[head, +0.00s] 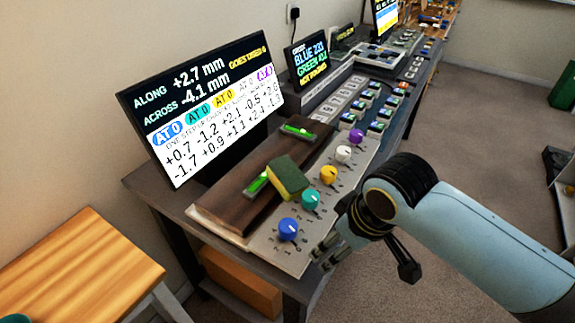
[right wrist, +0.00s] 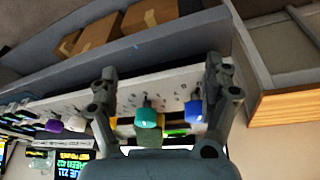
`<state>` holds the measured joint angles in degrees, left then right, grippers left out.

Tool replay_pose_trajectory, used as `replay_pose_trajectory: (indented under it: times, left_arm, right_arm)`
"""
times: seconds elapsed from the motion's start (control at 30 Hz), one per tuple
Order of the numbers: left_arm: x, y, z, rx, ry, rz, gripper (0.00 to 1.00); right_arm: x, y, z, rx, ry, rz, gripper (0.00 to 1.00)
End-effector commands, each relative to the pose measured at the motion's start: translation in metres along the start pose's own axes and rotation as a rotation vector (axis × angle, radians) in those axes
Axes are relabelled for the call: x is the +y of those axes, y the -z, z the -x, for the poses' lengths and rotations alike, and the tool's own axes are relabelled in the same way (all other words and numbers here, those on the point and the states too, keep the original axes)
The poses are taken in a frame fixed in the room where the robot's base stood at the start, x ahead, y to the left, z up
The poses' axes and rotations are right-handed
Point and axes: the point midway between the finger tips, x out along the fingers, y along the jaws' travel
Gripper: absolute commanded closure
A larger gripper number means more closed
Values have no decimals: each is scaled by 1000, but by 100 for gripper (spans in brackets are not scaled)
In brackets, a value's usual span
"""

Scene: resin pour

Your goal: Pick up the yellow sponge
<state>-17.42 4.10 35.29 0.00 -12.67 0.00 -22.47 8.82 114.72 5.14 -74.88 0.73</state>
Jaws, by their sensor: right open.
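The yellow sponge (head: 292,172) has a dark green scouring face. In the head view it lies tilted on the dark wooden board, over the lower green level strip and behind the teal and yellow knobs. My right gripper (head: 336,241) is in front of the knob panel, nearer the camera than the sponge and apart from it. In the right wrist view the open fingers (right wrist: 162,92) hold nothing and frame the teal knob. A dull green patch (right wrist: 148,138) behind that knob may be the sponge, mostly hidden. My left gripper is not seen.
A row of blue (head: 288,229), teal (head: 310,200), yellow (head: 328,175), white (head: 344,153) and purple (head: 356,136) knobs stands between gripper and sponge. A large screen (head: 205,105) rises behind the board (head: 225,205). A wooden stool (head: 80,265) is at left.

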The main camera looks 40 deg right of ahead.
Motion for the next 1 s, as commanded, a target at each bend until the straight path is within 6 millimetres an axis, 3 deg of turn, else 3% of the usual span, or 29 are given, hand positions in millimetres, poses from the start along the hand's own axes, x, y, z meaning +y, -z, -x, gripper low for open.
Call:
replay_pose_trajectory:
  times: [0.03,0.2,0.4,0.53,0.7,1.0]
  left_arm:
    - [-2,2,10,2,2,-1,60]
    - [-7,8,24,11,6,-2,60]
    - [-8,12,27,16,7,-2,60]
    - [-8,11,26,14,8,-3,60]
    - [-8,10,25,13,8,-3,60]
    - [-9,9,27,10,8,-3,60]
  right_arm:
    - [5,29,15,21,13,-2,17]
    - [15,105,46,65,73,-16,17]
    - [31,165,54,91,123,-47,17]
    - [34,178,41,94,137,-63,17]
    - [30,181,11,94,139,-65,17]
    - [30,184,-17,94,136,-62,17]
